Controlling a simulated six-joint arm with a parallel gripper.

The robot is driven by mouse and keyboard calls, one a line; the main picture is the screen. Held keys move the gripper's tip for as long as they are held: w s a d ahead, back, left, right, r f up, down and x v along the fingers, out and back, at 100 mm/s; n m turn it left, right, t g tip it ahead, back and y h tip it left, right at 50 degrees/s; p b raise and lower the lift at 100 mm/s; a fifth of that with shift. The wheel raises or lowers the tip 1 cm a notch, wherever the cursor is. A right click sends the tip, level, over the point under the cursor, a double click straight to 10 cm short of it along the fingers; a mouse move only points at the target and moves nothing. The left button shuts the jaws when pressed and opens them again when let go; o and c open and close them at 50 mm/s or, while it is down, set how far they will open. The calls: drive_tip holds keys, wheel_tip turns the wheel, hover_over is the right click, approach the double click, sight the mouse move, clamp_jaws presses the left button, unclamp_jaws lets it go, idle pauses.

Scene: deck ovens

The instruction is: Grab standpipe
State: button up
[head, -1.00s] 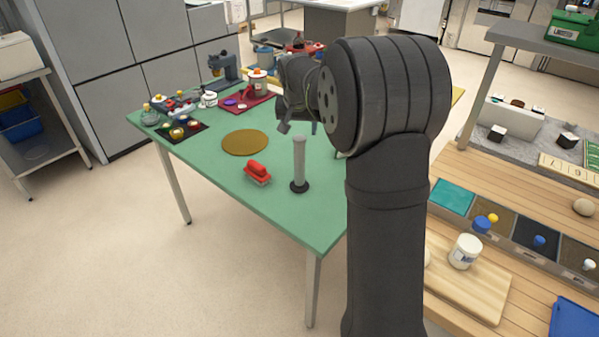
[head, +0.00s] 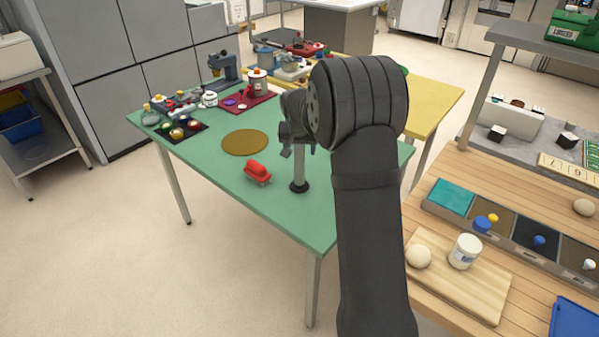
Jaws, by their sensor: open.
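The standpipe (head: 299,177) is a light grey upright tube on a round black base, standing on the green table (head: 215,170) near its front right edge. My gripper (head: 298,151) is open and at the upper part of the standpipe, with its fingers pointing down. The top of the standpipe is hidden behind the gripper. I cannot tell whether the fingers are around the tube or in front of it.
A red brush-like object (head: 257,172) lies just left of the standpipe. A round brown mat (head: 245,142) lies behind it. Several small items crowd the table's far side. A wooden counter (head: 480,190) with bins and a jar (head: 465,251) is on the right.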

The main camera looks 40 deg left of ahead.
drive_tip(key=shift+c, duration=0.4)
clamp_jaws()
drive_tip(key=shift+r, duration=0.1)
